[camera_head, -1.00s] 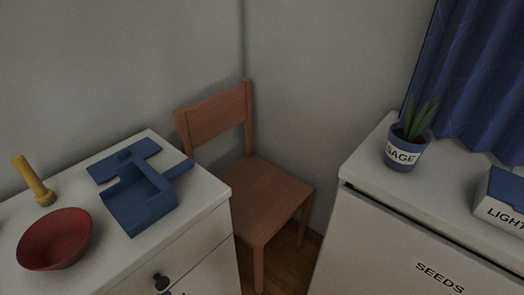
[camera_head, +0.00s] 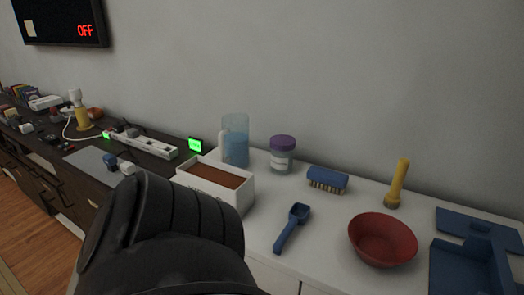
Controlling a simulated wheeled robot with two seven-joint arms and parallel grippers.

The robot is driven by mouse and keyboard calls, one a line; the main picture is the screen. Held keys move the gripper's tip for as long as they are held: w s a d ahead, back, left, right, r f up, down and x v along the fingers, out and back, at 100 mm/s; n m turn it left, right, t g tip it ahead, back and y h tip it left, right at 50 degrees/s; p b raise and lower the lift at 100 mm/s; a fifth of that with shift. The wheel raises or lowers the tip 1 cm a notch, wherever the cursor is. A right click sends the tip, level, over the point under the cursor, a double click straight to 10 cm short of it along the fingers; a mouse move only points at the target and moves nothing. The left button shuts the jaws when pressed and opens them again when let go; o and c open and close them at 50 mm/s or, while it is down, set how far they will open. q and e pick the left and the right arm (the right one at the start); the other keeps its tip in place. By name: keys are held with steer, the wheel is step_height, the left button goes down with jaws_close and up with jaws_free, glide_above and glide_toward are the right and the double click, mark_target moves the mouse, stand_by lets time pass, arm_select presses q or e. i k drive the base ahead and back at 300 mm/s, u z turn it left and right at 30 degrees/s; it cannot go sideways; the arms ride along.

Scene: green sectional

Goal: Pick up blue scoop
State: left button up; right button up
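The blue scoop (camera_head: 291,228) lies on the white cabinet top (camera_head: 325,236), its cup toward the back and its handle toward the front edge. It sits between a white box of brown material and a red bowl. A large dark part of my own arm fills the lower left of the view. No gripper fingers show in this view, so neither gripper's state can be seen. Nothing touches the scoop.
Around the scoop stand the white box (camera_head: 246,199), the red bowl (camera_head: 382,241), a blue brush (camera_head: 328,179), a purple-lidded jar (camera_head: 282,155), a clear blue pitcher (camera_head: 235,141), a yellow flashlight (camera_head: 397,184) and a blue container (camera_head: 469,262). A dark cluttered counter (camera_head: 62,152) extends left.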

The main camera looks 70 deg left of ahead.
mark_target(299, 213)
steer(key=u, duration=0.6)
steer(key=k, duration=0.2)
steer(key=u, duration=1.2)
